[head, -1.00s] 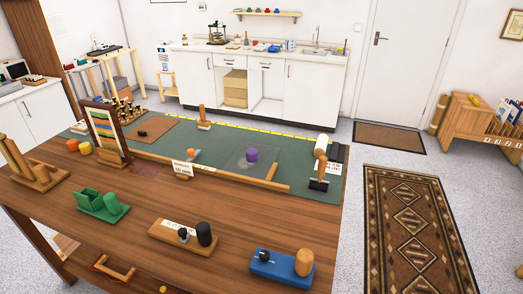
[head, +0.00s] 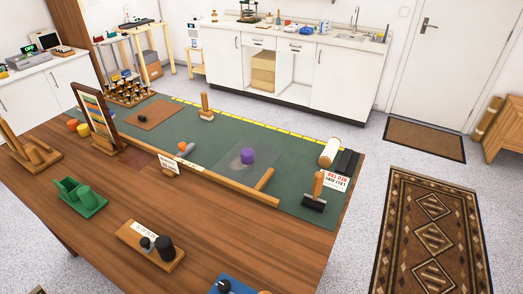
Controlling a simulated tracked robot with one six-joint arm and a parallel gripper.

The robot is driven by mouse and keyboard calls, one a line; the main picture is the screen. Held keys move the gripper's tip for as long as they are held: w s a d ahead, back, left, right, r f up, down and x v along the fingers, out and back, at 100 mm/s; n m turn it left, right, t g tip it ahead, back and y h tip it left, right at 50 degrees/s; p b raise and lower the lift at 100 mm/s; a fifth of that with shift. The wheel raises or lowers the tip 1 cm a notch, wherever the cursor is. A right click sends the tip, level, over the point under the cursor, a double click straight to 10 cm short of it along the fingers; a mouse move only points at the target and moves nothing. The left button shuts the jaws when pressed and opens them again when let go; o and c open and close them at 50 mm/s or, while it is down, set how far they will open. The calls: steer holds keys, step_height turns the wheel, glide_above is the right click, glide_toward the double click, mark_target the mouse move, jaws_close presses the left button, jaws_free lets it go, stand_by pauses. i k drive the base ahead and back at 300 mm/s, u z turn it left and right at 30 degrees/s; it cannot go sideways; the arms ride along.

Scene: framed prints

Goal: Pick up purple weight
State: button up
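The purple weight (head: 247,156) is a small upright purple cylinder. My gripper is not in view.
A wooden strip (head: 235,187) runs along the mat's near edge, with a short wooden bar (head: 264,179) near the weight. A roller with a wooden handle (head: 316,192) and a white cylinder (head: 329,153) stand to the right. A stamp-like wooden piece (head: 206,108) stands behind. Floor right of the table is free.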

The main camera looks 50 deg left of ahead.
mark_target(247, 155)
steer(key=i, duration=2.55)
steer(key=u, duration=2.75)
